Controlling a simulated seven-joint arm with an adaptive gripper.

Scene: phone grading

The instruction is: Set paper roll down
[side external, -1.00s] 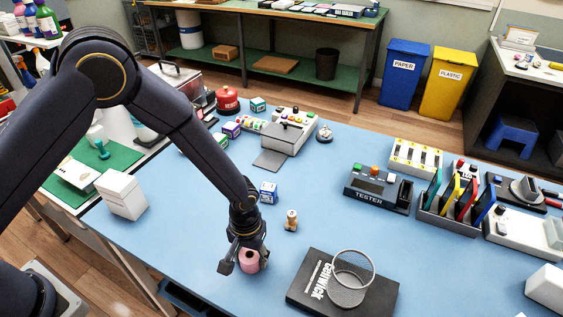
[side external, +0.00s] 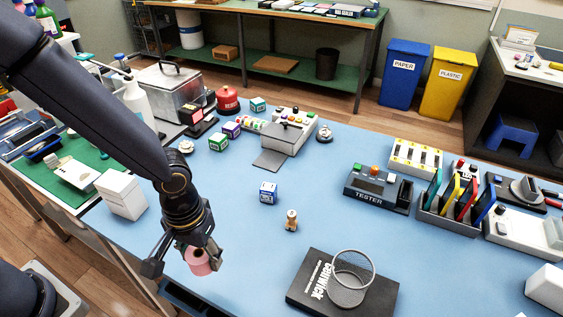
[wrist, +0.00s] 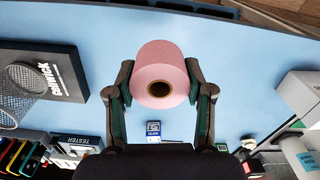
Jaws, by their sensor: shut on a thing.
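A pink paper roll (side external: 199,262) is held in my gripper (side external: 184,258) near the table's front left edge. In the wrist view the roll (wrist: 160,66) sits between the two fingers of my gripper (wrist: 160,92), which press on its sides. Its brown core hole faces the camera. The roll appears raised above the blue table (side external: 250,240); how high is hard to tell.
A small wooden figure (side external: 291,220) and a blue box (side external: 268,192) stand behind. White boxes (side external: 121,194) are at left. The blue surface between is clear.

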